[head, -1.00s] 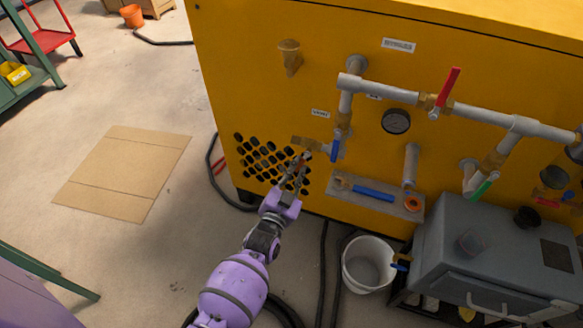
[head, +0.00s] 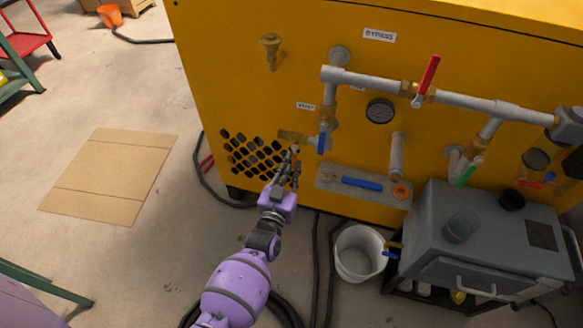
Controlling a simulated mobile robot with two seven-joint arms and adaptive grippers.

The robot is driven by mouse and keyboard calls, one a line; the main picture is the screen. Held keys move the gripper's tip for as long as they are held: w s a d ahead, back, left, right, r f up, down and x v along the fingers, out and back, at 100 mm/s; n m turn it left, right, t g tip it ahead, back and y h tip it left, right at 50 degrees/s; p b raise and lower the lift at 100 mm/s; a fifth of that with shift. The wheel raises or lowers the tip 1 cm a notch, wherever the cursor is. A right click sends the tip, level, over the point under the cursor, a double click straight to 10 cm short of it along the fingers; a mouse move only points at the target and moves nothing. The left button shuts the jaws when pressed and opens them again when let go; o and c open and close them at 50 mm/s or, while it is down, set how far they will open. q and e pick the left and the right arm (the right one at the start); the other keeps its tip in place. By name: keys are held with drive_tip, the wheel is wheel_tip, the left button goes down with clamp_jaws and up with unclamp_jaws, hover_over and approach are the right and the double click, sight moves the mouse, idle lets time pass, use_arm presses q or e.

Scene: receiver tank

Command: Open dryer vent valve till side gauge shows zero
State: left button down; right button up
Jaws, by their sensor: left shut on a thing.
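The valve under the VENT label (head: 306,106) has a blue lever (head: 322,143) that points down. A brass fitting (head: 293,136) sticks out to its left. My left gripper (head: 295,152) is just below this fitting, left of the blue lever. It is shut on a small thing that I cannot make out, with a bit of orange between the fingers. A round dark gauge (head: 380,110) sits on the yellow panel, and another gauge (head: 536,159) is at the far right. Neither needle can be read, and I cannot tell which is the side gauge. My right gripper is not in view.
The yellow cabinet (head: 230,70) carries grey pipes with a red bypass lever (head: 429,74) and a green lever (head: 467,174). A shelf (head: 325,184) holds a blue tool. A white bucket (head: 360,253) and a grey box (head: 450,240) stand below. Hoses lie on the floor.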

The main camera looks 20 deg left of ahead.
use_arm(q)
drive_tip(key=c, duration=1.7)
unclamp_jaws()
drive_tip(key=shift+c, duration=0.2)
drive_tip(key=shift+s, duration=0.1)
drive_tip(key=s, duration=1.2)
drive_tip(key=shift+a, duration=0.15)
drive_tip(key=shift+w, duration=0.1)
